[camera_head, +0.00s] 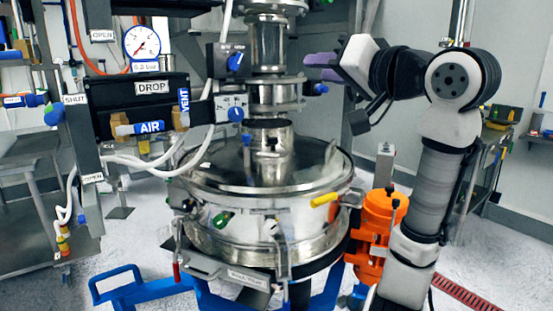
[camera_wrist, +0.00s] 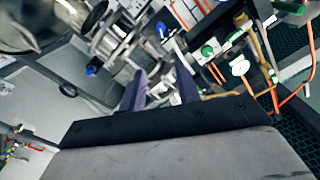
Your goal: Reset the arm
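My gripper (camera_head: 318,66) is at the upper right of the sifter in the head view, with its purple fingers pointing left toward the steel column. The fingers also show in the wrist view (camera_wrist: 163,88), standing apart with nothing held between them. I cannot tell how far their tips are from the column. My arm rises at the right and bends left at its upper joint. The round steel powder sifter (camera_head: 250,173) stands in the middle, its lid on and a pipe column (camera_head: 270,48) above it.
A valve panel (camera_head: 150,103) with labels, blue knobs and hoses stands at the left, below a round gauge (camera_head: 142,41). An orange motor part (camera_head: 374,222) sits close beside my arm. A blue frame (camera_head: 125,285) lies low at the left. Side tables stand farther back.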

